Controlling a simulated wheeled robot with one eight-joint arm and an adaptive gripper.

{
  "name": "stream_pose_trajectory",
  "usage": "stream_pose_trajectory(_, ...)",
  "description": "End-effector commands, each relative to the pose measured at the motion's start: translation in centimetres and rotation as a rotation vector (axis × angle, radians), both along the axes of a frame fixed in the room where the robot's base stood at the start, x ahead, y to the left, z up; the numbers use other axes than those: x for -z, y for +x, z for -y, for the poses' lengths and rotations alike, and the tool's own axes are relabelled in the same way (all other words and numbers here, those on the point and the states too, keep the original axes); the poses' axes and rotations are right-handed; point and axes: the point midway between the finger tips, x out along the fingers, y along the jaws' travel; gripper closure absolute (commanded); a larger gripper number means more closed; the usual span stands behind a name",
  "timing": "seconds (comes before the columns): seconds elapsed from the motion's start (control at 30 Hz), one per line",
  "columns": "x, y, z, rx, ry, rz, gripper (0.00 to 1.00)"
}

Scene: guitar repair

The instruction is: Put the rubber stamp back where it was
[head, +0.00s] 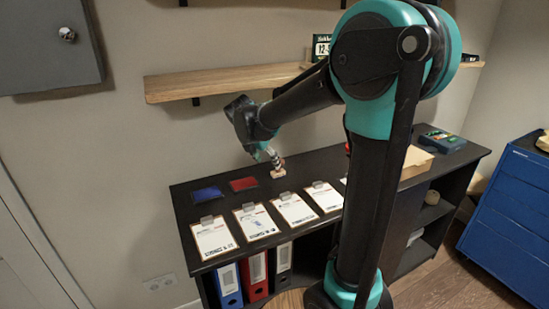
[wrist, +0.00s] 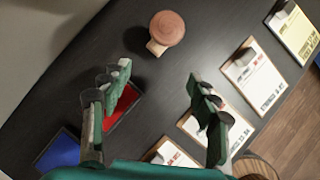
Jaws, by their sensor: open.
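The rubber stamp (wrist: 167,28) has a round reddish-brown wooden knob and a paler base. It stands upright on the dark bench top, near the top of the wrist view. In the head view it shows as a small tan shape (head: 278,173) beside the red pad. My gripper (wrist: 158,85) is open and empty, its two green fingers apart, with the stamp beyond the fingertips and not between them. In the head view my gripper (head: 268,153) is low over the bench, right by the stamp; whether they touch is unclear there.
A red pad (head: 243,184) and a blue pad (head: 207,195) lie left of the stamp. Several clipboards with papers (head: 295,208) line the bench's front. A wooden shelf (head: 220,81) hangs on the wall behind. Bare bench top surrounds the stamp.

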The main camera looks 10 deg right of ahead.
Motion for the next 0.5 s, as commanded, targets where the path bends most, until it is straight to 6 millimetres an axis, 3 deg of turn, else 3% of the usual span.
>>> stream_pose_trajectory(0.2,0.0,-3.2,-2.8,-0.004,0.000,0.000,0.39)
stream_pose_trajectory(0.5,0.0,-4.8,-4.2,0.000,0.000,0.000,0.39)
